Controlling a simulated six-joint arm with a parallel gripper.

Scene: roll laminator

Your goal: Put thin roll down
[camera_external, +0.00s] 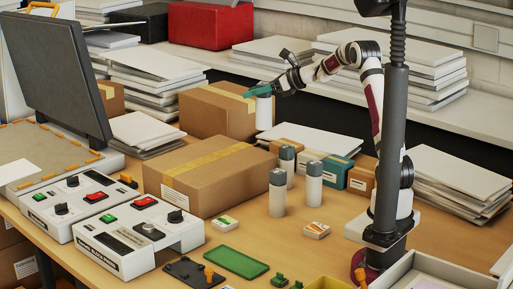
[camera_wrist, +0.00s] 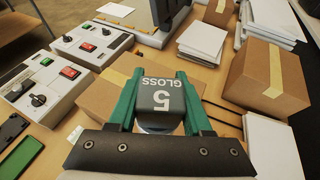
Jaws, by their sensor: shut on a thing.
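My gripper (camera_external: 259,91) is shut on a slim white roll (camera_external: 264,114) with a dark grey cap. The roll is upright and appears raised, beside the rear cardboard box. In the wrist view the roll's cap (camera_wrist: 162,97) reads "5 GLOSS" and sits between the green fingers. The roll's lower body is mostly hidden there.
A large taped carton (camera_external: 205,185) lies left of the standing rolls, with another carton (camera_external: 215,110) behind. Control boxes (camera_external: 140,240) stand at front left. Small boxes (camera_external: 335,170) sit behind the rolls. A green tray (camera_external: 236,262) lies in front. Bare table (camera_external: 250,225) shows between them.

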